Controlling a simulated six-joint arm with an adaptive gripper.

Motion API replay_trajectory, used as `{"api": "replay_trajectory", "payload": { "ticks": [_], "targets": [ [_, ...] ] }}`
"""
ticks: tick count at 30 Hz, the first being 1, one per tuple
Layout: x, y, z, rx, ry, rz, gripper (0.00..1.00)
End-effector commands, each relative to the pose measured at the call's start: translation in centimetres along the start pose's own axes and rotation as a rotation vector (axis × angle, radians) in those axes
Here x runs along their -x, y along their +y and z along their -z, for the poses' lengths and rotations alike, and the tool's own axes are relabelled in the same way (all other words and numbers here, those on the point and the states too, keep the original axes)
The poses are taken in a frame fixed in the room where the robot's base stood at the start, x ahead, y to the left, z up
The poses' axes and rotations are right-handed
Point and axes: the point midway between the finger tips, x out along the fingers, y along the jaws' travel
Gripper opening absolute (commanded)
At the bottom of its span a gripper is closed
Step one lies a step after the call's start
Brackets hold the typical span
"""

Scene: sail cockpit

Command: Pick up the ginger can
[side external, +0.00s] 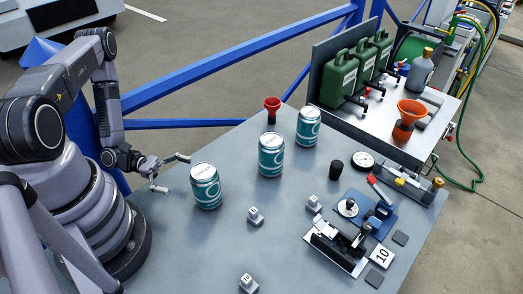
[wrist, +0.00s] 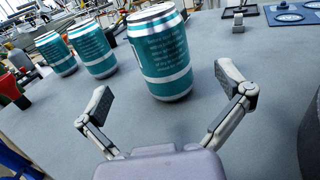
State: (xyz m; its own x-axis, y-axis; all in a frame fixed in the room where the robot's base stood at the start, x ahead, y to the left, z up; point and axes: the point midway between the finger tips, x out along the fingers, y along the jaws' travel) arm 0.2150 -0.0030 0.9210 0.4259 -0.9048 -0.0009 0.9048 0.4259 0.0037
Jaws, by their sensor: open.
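Three look-alike teal cans with silver lids stand upright in a slanting row on the grey table. The nearest can (side external: 206,187) is closest to my gripper (side external: 168,172). The middle can (side external: 271,156) and the far can (side external: 308,127) stand behind it to the right. In the wrist view the nearest can (wrist: 162,60) is ahead, between the spread fingers of my gripper (wrist: 168,92) but beyond their tips. My gripper is open and empty. The other two cans (wrist: 92,50) (wrist: 57,54) are at the left. The label text is too small to read, so I cannot tell which is ginger.
Small grey blocks (side external: 255,215) lie in front of the cans. A blue fixture (side external: 365,212) and a black cup (side external: 336,170) are at right. Green canisters (side external: 340,78) stand on a side bench.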

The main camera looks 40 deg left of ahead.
Motion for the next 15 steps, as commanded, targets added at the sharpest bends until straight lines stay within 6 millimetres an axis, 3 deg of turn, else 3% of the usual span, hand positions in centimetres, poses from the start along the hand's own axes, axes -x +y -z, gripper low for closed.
{"api": "replay_trajectory", "payload": {
  "ticks": [8,15],
  "targets": [
    [-2.5,-0.2,0.1,0.005,-0.001,0.002,1.00],
    [-5.9,-0.2,0.1,0.006,-0.002,0.006,1.00]
  ]
}}
